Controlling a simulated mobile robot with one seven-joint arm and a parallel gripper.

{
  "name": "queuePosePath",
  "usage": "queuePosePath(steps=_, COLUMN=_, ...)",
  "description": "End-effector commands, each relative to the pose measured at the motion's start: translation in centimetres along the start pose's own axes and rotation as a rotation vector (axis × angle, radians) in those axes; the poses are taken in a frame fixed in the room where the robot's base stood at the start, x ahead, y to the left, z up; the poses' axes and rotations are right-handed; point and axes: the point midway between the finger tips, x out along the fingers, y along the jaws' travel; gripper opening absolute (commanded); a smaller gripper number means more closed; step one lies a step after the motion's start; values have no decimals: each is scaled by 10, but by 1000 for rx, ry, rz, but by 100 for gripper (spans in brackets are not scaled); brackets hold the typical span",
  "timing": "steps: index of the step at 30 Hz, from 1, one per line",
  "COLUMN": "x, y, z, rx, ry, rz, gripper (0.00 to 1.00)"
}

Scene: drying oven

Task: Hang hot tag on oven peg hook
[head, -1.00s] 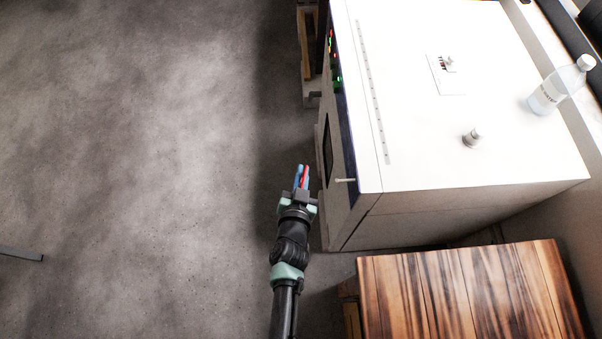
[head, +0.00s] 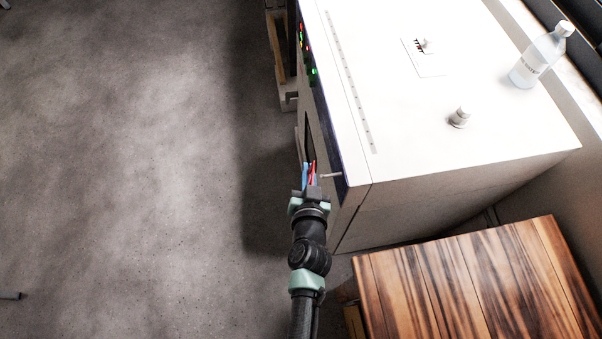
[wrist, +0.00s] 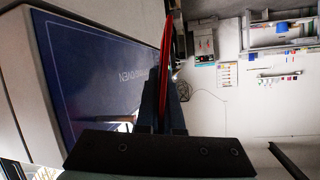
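My gripper (head: 308,176) is shut on the red hot tag (head: 313,173), which shows as a thin red strip between the fingers. In the wrist view the tag (wrist: 166,62) is seen nearly edge-on and stands up beyond the fingers. The peg hook (head: 331,175) is a short pale rod sticking out of the front of the oven (head: 440,125) near its near corner. The gripper and tag are just left of the peg's free end. I cannot tell whether the tag touches the peg, and the tag's hole is not visible.
A bottle (head: 540,58) and a small metal knob (head: 460,117) stand on the oven's white top. A wooden table (head: 470,280) is at the near right.

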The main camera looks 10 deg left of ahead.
Motion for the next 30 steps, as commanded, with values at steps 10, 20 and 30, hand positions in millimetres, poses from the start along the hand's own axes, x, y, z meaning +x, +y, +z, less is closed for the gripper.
queuePosePath(steps=10, x=5, y=21, z=-4, rx=2, ry=2, rz=2, gripper=0)
queuePosePath(steps=20, x=9, y=37, z=-3, rx=0, ry=3, rz=1, gripper=0)
queuePosePath(steps=30, x=11, y=42, z=-2, rx=1, ry=2, rz=0, gripper=0)
